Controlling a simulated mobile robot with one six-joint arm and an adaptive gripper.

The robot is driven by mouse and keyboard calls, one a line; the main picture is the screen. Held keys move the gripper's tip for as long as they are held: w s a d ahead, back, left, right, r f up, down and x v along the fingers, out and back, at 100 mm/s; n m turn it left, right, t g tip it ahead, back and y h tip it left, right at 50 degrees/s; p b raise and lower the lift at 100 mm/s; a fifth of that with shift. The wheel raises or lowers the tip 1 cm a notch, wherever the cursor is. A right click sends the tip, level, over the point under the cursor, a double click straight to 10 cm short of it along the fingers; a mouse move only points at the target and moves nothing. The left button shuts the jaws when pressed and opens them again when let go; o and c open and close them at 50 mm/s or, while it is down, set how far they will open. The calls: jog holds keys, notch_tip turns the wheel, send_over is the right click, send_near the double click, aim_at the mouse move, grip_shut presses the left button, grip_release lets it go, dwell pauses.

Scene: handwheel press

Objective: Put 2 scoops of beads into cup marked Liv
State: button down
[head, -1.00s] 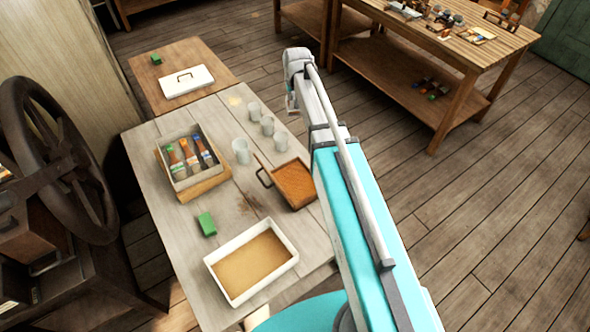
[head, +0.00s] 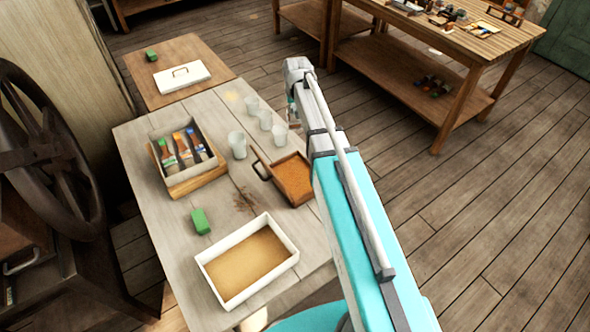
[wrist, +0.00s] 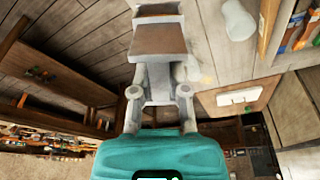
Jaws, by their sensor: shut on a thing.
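My gripper (wrist: 160,92) is shut on a grey thing that looks like a scoop (wrist: 160,15), with a flat brown face; I cannot tell whether beads are in it. In the head view my arm mostly hides the gripper. Several clear cups (head: 237,145) stand upright on the table; no name on them is readable. One cup (wrist: 238,20) shows at the top of the wrist view, right of the held thing. A white tray (head: 283,221) holds a tan layer, and a brown tray (head: 308,197) holds an orange-brown layer; which holds beads is unclear.
A box of bottles (head: 156,147) stands left of the cups. A green block (head: 200,221) lies near the white tray. A white lidded box (head: 183,75) sits on the far side table. A large dark handwheel (head: 40,150) is at left. Open floor lies right of my arm.

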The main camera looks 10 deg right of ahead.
jog(key=s+f+g+b, duration=0.1)
jog(key=f+b, duration=1)
jog(key=f, duration=0.1)
jog(key=s+f+g+b, duration=0.1)
jog(key=s+f+b, duration=0.1)
jog(key=f+b, duration=1)
jog(key=shift+s+f+n, duration=0.3)
jog(key=shift+f, duration=0.25)
jog(key=shift+r, duration=0.15)
notch_tip(320, 180, up, 7)
jog(key=p, duration=0.6)
jog(key=shift+w+g+p, duration=0.2)
jog(key=shift+g+p, duration=0.15)
jog(key=shift+g, duration=0.05)
jog(key=shift+r, duration=0.1)
notch_tip(320, 180, up, 10)
jog(key=p, duration=1)
jog(key=shift+r+p, duration=0.2)
jog(key=shift+p, duration=0.2)
jog(key=shift+s, duration=0.1)
